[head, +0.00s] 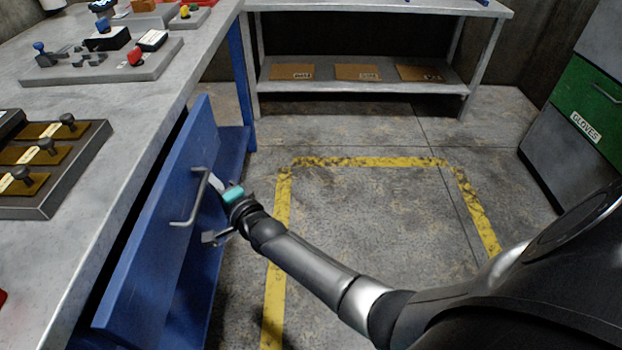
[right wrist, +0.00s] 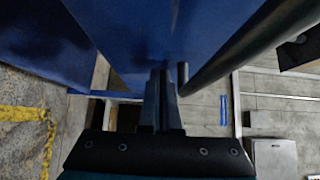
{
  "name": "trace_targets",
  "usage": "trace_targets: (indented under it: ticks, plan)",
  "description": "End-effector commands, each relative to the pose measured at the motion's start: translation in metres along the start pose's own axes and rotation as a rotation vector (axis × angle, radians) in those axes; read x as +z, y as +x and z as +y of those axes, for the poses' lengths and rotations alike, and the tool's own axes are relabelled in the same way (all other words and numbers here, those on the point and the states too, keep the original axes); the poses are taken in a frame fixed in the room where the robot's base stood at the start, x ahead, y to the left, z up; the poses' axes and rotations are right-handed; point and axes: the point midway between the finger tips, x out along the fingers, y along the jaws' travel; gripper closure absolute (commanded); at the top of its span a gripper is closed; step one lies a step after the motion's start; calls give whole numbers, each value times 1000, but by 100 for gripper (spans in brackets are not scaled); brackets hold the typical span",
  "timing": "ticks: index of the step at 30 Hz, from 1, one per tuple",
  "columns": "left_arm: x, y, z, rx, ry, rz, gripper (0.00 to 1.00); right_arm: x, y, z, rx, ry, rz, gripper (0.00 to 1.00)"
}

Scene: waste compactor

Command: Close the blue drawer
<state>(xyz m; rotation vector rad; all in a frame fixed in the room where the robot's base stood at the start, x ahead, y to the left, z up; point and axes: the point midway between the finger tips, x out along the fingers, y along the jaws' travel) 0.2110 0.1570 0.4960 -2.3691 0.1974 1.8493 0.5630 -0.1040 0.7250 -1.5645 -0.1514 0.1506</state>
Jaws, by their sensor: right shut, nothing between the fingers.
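The blue drawer (head: 150,240) is in the workbench on the left in the head view. It stands partly open, with a dark gap between its front and the worktop edge. Its grey bar handle (head: 191,205) is on the front face. My right gripper (head: 214,181) is shut and empty, beside the far end of the handle and close to the drawer front. In the right wrist view the shut fingers (right wrist: 161,85) point at the blue front (right wrist: 140,35), with the handle (right wrist: 240,45) to their right. I cannot tell whether they touch. My left gripper is not in view.
The worktop (head: 60,80) holds a panel with several knobs (head: 60,165) and a grey control board (head: 100,65). A table with a lower shelf (head: 360,88) stands at the back. A green GLOVES drawer (head: 585,105) is at right. The yellow-marked floor (head: 365,215) is clear.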

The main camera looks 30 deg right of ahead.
Motion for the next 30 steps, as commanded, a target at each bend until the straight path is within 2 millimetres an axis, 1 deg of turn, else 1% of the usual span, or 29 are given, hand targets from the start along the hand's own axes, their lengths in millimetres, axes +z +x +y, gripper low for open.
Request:
trace_targets:
  ticks: [1,3,10,16,30]
  plan:
    - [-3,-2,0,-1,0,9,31,7,7,1,-1,3,0,100]
    - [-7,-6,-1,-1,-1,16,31,15,15,1,-1,3,0,100]
    - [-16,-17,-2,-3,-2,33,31,29,30,1,1,0,0,100]
    - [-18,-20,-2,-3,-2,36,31,33,34,0,0,-1,-1,100]
    - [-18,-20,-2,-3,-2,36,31,37,35,-3,-4,1,-6,100]
